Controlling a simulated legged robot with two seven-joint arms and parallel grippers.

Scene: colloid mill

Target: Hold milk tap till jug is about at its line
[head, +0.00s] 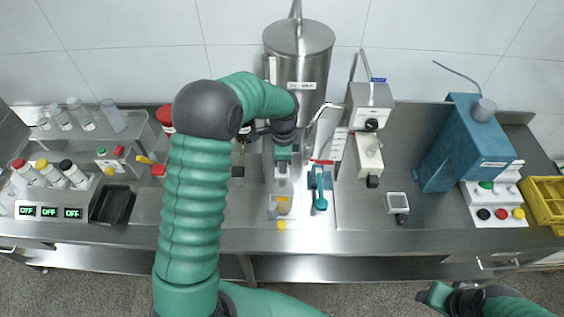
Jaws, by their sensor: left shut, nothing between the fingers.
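The steel milk tank (300,62), with a white label and a lid, stands at the back of the counter. My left arm reaches over the counter to the tank's front. My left gripper (283,172) is shut and points down below the tank. The milk tap is hidden behind my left wrist and gripper. A small clear jug (272,211) with something yellowish in it stands just below the gripper. Its line and its exact level are too small to read. My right gripper (436,299) is low at the right, away from the counter; its jaws are unclear.
A teal tool (320,190) lies right of the jug. Grey and blue machines (466,145) stand farther right, with a yellow crate (545,200) at the edge. Bottles (75,174) and a black tray (114,205) are left. The front counter strip is mostly clear.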

